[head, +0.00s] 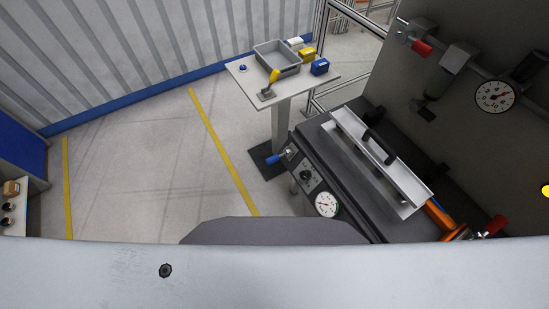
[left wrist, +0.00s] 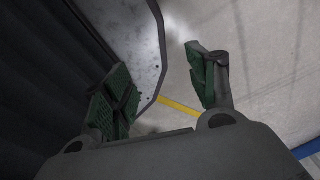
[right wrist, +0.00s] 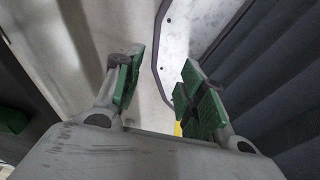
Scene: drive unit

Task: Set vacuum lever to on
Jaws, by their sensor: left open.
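In the head view, a blue-handled lever (head: 278,157) sticks out at the left front corner of the dark workbench, beside a small panel with a black knob (head: 306,175) and a round white gauge (head: 326,204). A red-handled lever (head: 495,226) is at the bench's right end, and another red handle (head: 421,47) is on the back wall. No label is readable, so I cannot tell which is the vacuum lever. My left gripper (left wrist: 156,58) is open and empty in the left wrist view. My right gripper (right wrist: 162,58) is open and empty in the right wrist view. Neither shows in the head view.
A metal fixture with a black handle (head: 378,146) lies on the bench (head: 345,190). A larger gauge (head: 494,96) is on the wall. Behind, a pedestal table (head: 300,88) carries a grey tray (head: 277,57) and small blue and yellow items. The floor to the left is clear.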

